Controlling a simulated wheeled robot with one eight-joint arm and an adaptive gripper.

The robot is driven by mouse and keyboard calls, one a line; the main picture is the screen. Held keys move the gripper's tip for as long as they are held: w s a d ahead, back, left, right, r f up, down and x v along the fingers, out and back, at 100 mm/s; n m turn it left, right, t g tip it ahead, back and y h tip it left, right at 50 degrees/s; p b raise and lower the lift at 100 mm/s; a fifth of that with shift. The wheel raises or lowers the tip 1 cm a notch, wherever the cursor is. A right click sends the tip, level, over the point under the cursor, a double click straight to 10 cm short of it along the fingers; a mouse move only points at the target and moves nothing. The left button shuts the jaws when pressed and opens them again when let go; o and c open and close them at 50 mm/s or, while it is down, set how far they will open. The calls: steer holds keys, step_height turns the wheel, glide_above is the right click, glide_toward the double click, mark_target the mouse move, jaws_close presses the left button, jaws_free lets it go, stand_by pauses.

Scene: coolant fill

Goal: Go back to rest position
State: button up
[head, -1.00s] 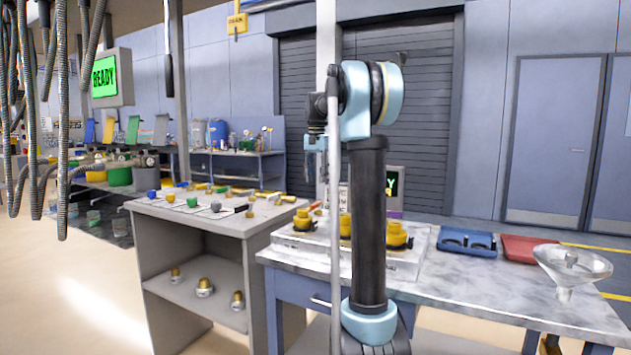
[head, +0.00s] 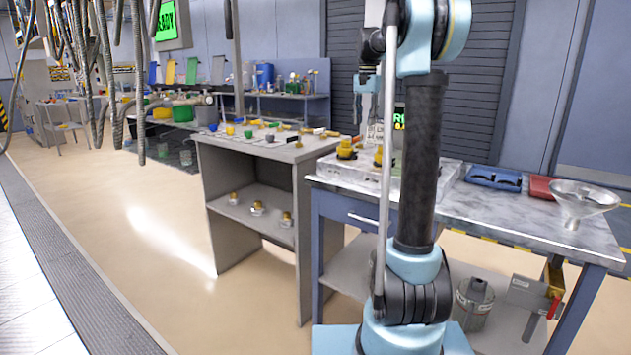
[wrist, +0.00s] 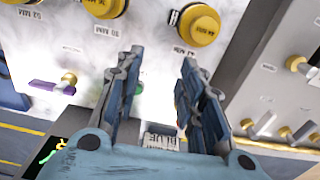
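My gripper (wrist: 160,68) is open and empty in the wrist view, its two dark fingers apart. It points at a pale panel with yellow round caps (wrist: 198,25) and size labels in mm. In the head view my gripper (head: 370,82) hangs from my raised arm above the marble-topped bench (head: 475,205), where yellow caps (head: 346,150) sit on a pale block. The fingertips are small there, and my arm hides part of the block and the screen behind it.
A clear funnel (head: 580,198), a blue tray (head: 493,177) and a red item (head: 541,187) are on the bench. A grey shelf unit (head: 245,240) with small fittings stands to its left. Hoses (head: 110,60) hang at upper left. Open floor (head: 130,225) lies left of the shelf.

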steer(key=s+f+n, duration=0.1)
steer(key=s+f, duration=0.2)
steer(key=s, duration=0.5)
steer(key=s+f+n+t, duration=0.1)
steer(key=s+f, duration=0.2)
steer(key=s, duration=0.5)
steer(key=s+f+n, duration=0.2)
steer(key=s+f, duration=0.2)
steer(key=s, duration=0.4)
steer(key=s+f+n+t, duration=0.1)
steer(key=s+f+n, duration=0.2)
steer(key=s+f, duration=1.6)
steer(key=shift+s+d+f, duration=0.15)
steer(key=shift+d+f, duration=0.25)
steer(key=shift+f, duration=0.45)
steer(key=shift+w+f, duration=0.2)
steer(key=shift+w, duration=0.25)
steer(key=shift+c, duration=0.3)
